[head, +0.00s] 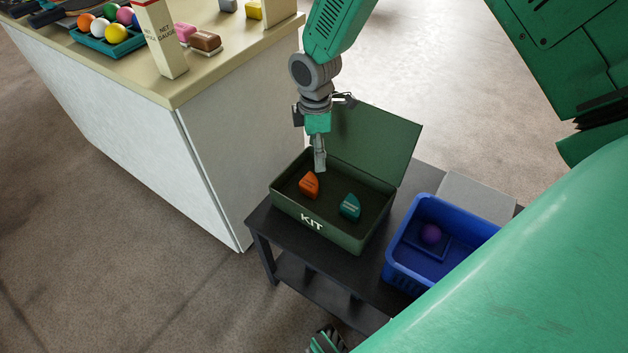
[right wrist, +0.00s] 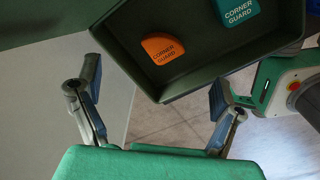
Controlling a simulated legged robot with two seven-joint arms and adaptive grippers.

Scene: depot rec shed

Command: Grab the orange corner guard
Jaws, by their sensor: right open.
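The orange corner guard (head: 309,184) lies inside the open green kit box (head: 289,206), in its left part. It also shows in the right wrist view (right wrist: 162,48), with its lettering facing up. A teal corner guard (head: 349,206) lies to its right, apart from it. My right gripper (head: 319,160) points down above the box, just above and to the right of the orange guard in the head view. In the right wrist view its fingers (right wrist: 150,93) are spread wide with nothing between them. My left gripper is not seen.
The box stands on a dark low table (head: 290,257) with its lid (head: 375,143) raised at the back. A blue basket (head: 400,268) holding a purple ball (head: 431,233) stands to the right. A counter (head: 215,160) with balls and other objects stands to the left.

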